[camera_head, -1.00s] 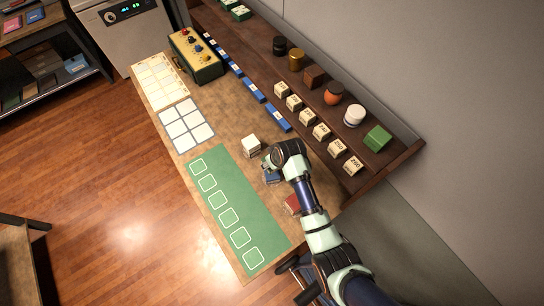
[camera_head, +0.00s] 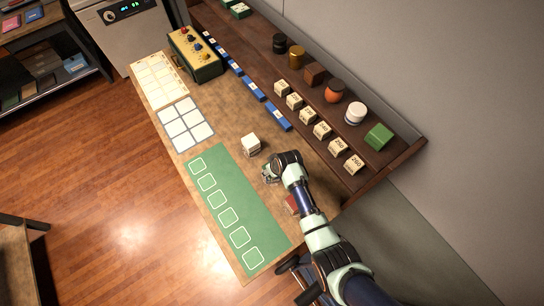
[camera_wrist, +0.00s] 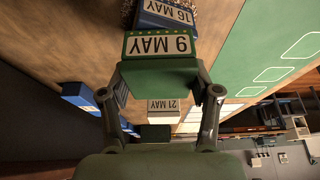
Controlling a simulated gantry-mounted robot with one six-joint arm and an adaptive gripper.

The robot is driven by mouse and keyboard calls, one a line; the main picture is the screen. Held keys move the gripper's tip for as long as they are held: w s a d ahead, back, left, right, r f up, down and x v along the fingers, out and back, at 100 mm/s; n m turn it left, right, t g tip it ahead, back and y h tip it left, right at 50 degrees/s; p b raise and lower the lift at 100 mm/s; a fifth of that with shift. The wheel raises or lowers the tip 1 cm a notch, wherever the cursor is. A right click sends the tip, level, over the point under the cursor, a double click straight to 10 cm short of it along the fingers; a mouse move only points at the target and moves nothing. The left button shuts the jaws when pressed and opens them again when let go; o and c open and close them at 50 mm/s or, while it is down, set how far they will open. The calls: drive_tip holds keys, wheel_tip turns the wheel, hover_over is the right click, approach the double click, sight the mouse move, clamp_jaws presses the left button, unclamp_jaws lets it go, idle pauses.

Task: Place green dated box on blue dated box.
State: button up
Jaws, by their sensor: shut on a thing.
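My gripper (camera_wrist: 160,78) is shut on the green dated box (camera_wrist: 160,46), which reads "9 MAY" in the wrist view. A finger lies along each side of it. The blue dated box (camera_wrist: 168,14), reading "16 MAY", shows just beyond the green one at the top of the wrist view and is partly covered by it. I cannot tell whether the two boxes touch. In the head view my gripper (camera_head: 270,174) is low over the table's middle, and the arm and hand mostly hide both boxes.
A white dated box (camera_head: 250,144) stands close by; it reads "21 MAY" in the wrist view (camera_wrist: 163,105). A red box (camera_head: 291,205) is beside my forearm. The green mat (camera_head: 232,192) with outlined squares is clear. A shelf (camera_head: 300,143) with priced blocks and jars runs along the wall.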

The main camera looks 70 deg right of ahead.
drive_tip(key=o, duration=1.2)
drive_tip(key=shift+f, duration=0.1)
drive_tip(key=shift+r, duration=0.45)
drive_tip(key=p+v, duration=0.2)
drive_tip(key=v, duration=0.9)
drive_tip(key=shift+r, duration=0.25)
drive_tip(key=shift+a, duration=0.15)
